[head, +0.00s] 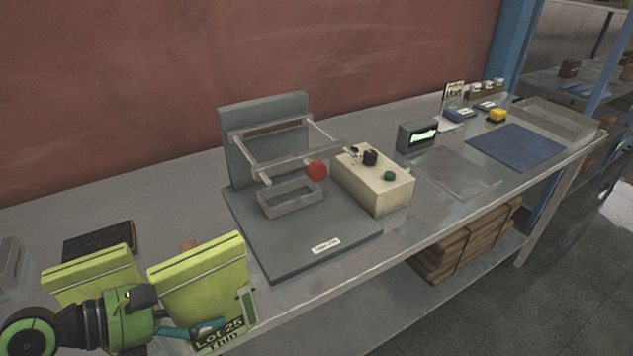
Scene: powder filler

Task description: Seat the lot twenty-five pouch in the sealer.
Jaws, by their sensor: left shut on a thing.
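The lot twenty-five pouch (200,283) is yellow-green with a "Lot 25" label near its lower edge, at the lower left. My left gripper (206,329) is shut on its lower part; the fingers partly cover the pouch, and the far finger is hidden. A small open rectangular holder (291,204) on the base is empty. My right gripper is not in view.
Another yellow-green pouch (92,272) stands left of the held one, with a dark block (100,240) behind. A beige control box (372,181) stands right of the sealer. Further right are a scale with a display (418,135), a blue mat (516,147) and a grey tray (553,122).

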